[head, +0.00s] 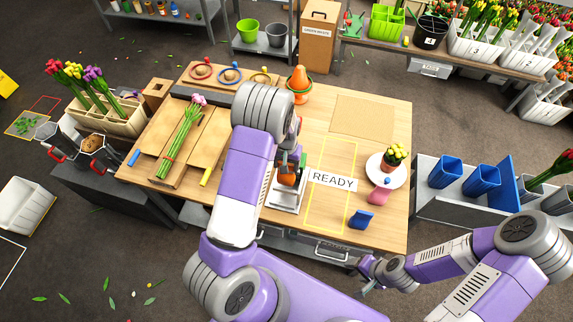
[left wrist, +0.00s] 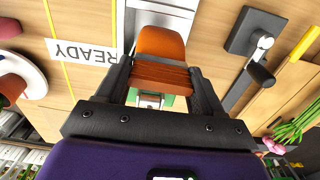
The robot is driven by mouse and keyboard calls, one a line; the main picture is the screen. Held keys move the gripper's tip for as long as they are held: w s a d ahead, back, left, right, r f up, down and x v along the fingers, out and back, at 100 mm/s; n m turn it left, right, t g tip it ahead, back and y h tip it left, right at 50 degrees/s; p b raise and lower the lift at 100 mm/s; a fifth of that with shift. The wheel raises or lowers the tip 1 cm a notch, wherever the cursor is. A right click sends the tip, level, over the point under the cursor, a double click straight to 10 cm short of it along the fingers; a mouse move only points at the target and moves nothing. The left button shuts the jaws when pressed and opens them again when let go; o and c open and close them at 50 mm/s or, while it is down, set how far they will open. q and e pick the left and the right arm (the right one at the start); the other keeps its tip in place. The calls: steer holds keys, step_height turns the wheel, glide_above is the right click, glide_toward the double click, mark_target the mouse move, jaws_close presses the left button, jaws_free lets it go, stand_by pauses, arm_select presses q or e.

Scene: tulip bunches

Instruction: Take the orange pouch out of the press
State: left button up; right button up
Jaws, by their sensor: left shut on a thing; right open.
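The orange pouch (left wrist: 160,44) is between the two dark fingers of my left gripper (left wrist: 163,78), which is shut on its ridged, darker end. The pouch (head: 288,178) also shows in the head view, just right of my left forearm. The press (head: 287,201) shows as a pale metal frame and base around and below the pouch. Its light plate (left wrist: 165,8) lies behind the pouch in the left wrist view. I cannot tell whether the pouch still touches the press. My right gripper (head: 368,277) is open and empty in front of the table's front edge.
A READY label (head: 333,180) and a yellow-outlined area (head: 330,212) lie right of the press. A blue holder (head: 361,220), a pink one (head: 379,196) and a potted plant (head: 394,157) on a white plate stand further right. Tulips (head: 182,140) lie on a wooden board at left.

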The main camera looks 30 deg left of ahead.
arm_select(q)
steer(key=shift+r+p, duration=0.9)
steer(key=shift+r, duration=2)
